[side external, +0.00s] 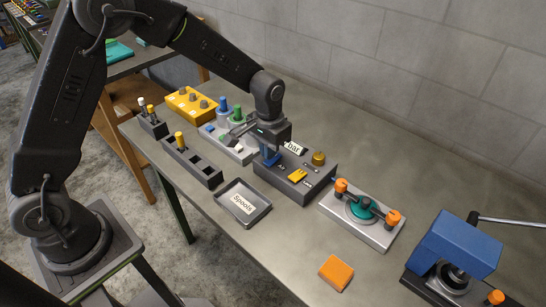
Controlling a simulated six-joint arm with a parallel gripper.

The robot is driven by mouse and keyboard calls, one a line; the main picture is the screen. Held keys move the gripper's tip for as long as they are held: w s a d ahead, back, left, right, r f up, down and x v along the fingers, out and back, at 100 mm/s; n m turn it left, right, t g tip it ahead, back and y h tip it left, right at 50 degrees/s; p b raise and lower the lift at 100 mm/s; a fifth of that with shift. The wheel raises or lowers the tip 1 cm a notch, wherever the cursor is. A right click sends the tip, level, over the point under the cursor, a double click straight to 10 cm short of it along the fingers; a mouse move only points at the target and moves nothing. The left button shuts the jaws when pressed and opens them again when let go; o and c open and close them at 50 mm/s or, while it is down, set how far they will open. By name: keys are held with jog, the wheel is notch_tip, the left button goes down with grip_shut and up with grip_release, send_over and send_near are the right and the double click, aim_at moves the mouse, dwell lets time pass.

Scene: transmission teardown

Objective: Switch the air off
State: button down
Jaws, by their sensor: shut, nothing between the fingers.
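A dark control box (296,191) stands on the grey bench in the middle of the side external view. On its top are a white gauge plate marked "bar" (293,148), a brass-coloured knob (319,158) and a yellow lever-like part (297,175). My gripper (269,162) is shut and empty, pointing down at the back left part of the box. A blue part shows at its tip; I cannot tell whether it belongs to the gripper or the box, or whether they touch. The gripper hides that corner of the box.
A "Spools" tray (264,212) lies in front of the box. A fixture with orange knobs (380,236), an orange block (336,272) and a blue press (455,245) are to the right. A yellow block (184,106) and dark racks (191,163) are left.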

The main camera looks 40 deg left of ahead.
jog(key=shift+r, duration=2.65)
jog(key=shift+r, duration=0.2)
jog(key=s+a+r+t, duration=0.3)
jog(key=s+r, duration=0.8)
jog(key=r, duration=0.1)
jog(key=s+a+r+t, duration=0.1)
jog(key=s+r+t, duration=0.1)
jog(key=s, duration=1.1)
jog(key=shift+a+r+t, duration=0.25)
jog(key=shift+a+t, duration=0.05)
